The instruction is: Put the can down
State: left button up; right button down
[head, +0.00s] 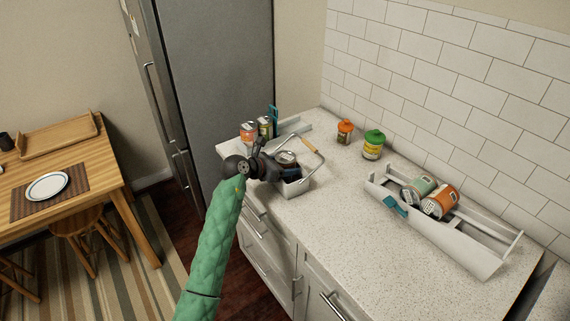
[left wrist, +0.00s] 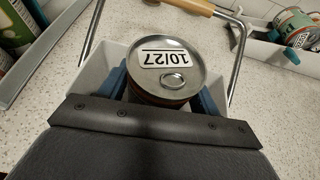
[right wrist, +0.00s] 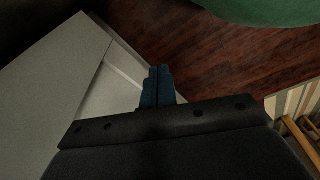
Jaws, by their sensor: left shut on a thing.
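A can (left wrist: 168,66) with a silver pull-tab lid and a label reading 10/27 is upright between the blue fingers of my left gripper (left wrist: 165,88), which is shut on it. In the head view the can (head: 286,158) is partly hidden by my left gripper (head: 272,168). It is over or inside a white basket (head: 298,187) with a wire handle and wooden grip on the counter. Whether its base touches the basket floor is hidden. My right gripper (right wrist: 157,88) has its blue fingers together with nothing between them, beside a white cabinet and above the wooden floor.
A white shelf tray (head: 475,256) on the right of the counter (head: 345,217) holds two tilted cans (head: 440,201). A jar with an orange lid (head: 345,131) and one with a green lid (head: 373,146) stand near the tiled wall. Cans (head: 248,133) stand in another tray behind the basket.

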pick_arm(q)
jog(key=o, duration=1.3)
pick_arm(e)
jog(key=shift+s+d, duration=0.1)
pick_arm(q)
jog(key=shift+s+a, duration=0.15)
jog(key=shift+a, duration=0.1)
jog(key=shift+b+v, duration=2.1)
jog(key=shift+v, duration=3.65)
pick_arm(e)
jog(key=w+a+r, duration=0.2)
jog(key=a+r, duration=0.1)
jog(key=r, duration=0.6)
jog(key=shift+w+g, duration=0.3)
jog(key=shift+w, duration=0.1)
pick_arm(q)
jog(key=shift+d, duration=0.1)
pick_arm(e)
jog(key=shift+f, duration=0.1)
